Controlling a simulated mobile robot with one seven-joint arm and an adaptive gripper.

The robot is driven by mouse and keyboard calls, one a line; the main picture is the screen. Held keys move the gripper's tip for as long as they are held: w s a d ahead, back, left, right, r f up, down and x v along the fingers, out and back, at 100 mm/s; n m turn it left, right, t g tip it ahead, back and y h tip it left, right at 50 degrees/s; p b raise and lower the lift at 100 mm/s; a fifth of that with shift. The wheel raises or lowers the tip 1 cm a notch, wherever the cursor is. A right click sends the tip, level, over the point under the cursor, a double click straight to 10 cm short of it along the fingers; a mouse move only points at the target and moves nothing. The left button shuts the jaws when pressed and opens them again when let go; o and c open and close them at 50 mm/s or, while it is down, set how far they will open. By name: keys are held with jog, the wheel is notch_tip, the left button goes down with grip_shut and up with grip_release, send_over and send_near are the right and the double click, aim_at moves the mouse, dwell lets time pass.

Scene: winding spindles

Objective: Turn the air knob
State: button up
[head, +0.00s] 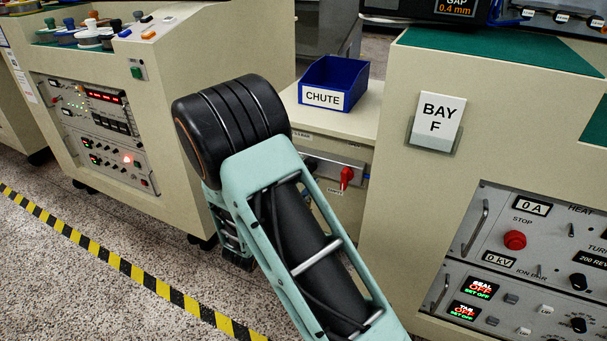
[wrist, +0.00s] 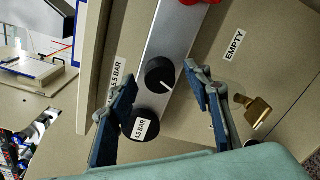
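A black round knob (wrist: 160,75) with a white pointer line sits on a metal strip (wrist: 175,38) in the wrist view. I cannot tell whether a finger touches the knob. In the head view my arm covers the knob and gripper; only the strip's right part with a red handle (head: 346,176) shows.
A brass padlock (wrist: 256,111) hangs right of the fingers, near an EMPTY label (wrist: 234,45). A blue CHUTE bin (head: 333,84) stands on the cabinet above the strip. The BAY F cabinet (head: 390,210) stands close on the right, another machine on the left.

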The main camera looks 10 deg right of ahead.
jog(key=v, duration=1.2)
jog(key=shift+d, duration=0.1)
